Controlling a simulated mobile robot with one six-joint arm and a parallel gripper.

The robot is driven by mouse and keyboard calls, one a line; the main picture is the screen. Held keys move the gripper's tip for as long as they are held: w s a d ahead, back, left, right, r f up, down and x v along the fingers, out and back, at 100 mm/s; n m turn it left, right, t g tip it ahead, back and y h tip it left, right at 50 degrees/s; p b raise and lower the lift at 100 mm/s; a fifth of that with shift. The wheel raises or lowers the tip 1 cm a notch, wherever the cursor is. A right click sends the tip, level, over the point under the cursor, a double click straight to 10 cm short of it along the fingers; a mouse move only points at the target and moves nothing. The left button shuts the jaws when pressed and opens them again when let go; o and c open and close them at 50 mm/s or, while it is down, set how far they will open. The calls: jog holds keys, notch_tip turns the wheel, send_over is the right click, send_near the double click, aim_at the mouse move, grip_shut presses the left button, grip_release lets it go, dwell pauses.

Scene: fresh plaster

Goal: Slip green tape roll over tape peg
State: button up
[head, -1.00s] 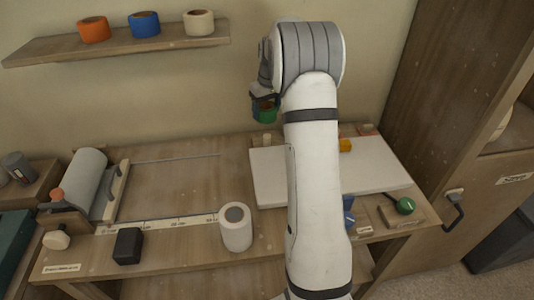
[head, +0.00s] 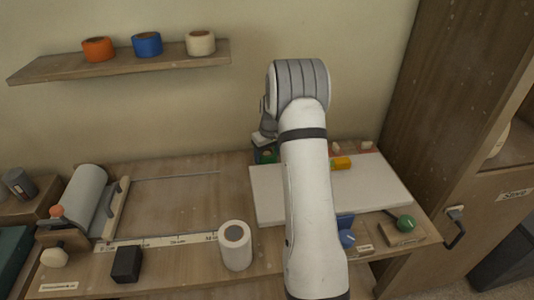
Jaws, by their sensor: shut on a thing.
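My gripper (head: 263,147) is shut on the green tape roll (head: 268,157), at the back left corner of the white board (head: 281,200). Only part of the roll shows, because my gripper and arm cover much of it. The tape peg is not visible now; a short light post stood at this spot in the earlier view, and the roll and gripper now cover it. I cannot tell whether the roll is around the peg or just above it.
Orange (head: 98,49), blue (head: 147,44) and cream (head: 200,43) rolls sit on the wall shelf (head: 125,64). A white roll (head: 235,247) and a black block (head: 126,263) stand at the bench front. A yellow piece (head: 341,163) lies behind my arm. The left bench middle is clear.

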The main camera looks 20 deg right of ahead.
jog(key=shift+f, duration=0.1)
jog(key=o, duration=1)
notch_tip(320, 180, up, 12)
jog(key=s+b, duration=0.1)
jog(key=s, duration=0.1)
jog(key=s+a+r, duration=0.6)
jog(key=s+a, duration=0.1)
jog(key=shift+m+t, duration=0.5)
jog(key=shift+m, duration=0.2)
jog(key=s+a, duration=0.4)
jog(key=s, duration=0.4)
jog(key=s+a, duration=0.4)
jog(key=s, duration=0.5)
jog(key=s+a, duration=0.4)
jog(key=s, duration=0.5)
jog(key=shift+s+f, duration=0.15)
jog(key=shift+s, duration=0.1)
